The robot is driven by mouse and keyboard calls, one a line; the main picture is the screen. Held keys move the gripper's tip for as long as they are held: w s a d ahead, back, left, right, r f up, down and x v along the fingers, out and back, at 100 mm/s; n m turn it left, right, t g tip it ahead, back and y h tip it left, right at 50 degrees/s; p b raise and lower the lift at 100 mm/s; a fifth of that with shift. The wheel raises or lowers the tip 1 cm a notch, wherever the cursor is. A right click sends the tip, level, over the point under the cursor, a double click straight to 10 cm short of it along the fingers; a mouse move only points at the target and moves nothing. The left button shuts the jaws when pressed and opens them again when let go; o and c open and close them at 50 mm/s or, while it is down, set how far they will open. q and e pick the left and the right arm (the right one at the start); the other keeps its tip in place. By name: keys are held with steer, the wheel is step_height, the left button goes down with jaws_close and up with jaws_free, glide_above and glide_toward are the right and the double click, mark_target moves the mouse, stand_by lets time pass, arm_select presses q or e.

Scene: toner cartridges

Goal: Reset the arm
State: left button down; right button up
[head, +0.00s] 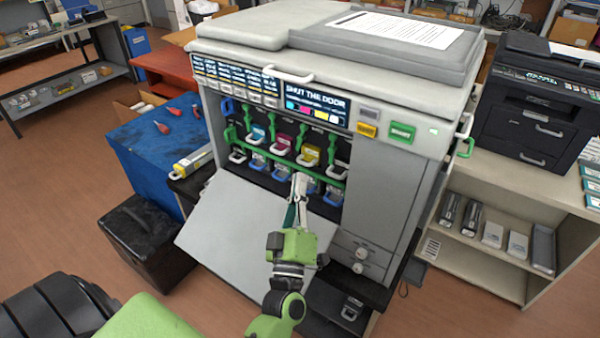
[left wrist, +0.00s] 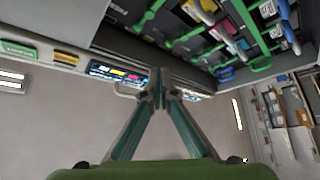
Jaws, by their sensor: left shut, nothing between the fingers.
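My left gripper (head: 299,188) is shut and empty. It is in front of the open cartridge bay of the large printer (head: 395,200), above the lowered front door (head: 235,225). In the left wrist view its two fingers (left wrist: 163,90) meet at the tips with nothing between them. The bay holds several toner cartridges, among them a magenta one (head: 283,143) and a yellow one (head: 309,154), by green levers (head: 328,157). The printer screen (head: 317,103) reads "SHUT THE DOOR". My right gripper is not in view.
A blue-covered stand (head: 150,145) and a black bin (head: 145,240) are at the left. A yellow-and-white long item (head: 193,162) lies beside the printer. A shelf unit (head: 520,185) with a black printer (head: 530,105) is at the right. Open floor shows at the lower right.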

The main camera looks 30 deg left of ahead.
arm_select(q)
steer(key=shift+s+d+f, duration=0.15)
steer(key=shift+s+d, duration=0.1)
steer(key=shift+s, duration=0.25)
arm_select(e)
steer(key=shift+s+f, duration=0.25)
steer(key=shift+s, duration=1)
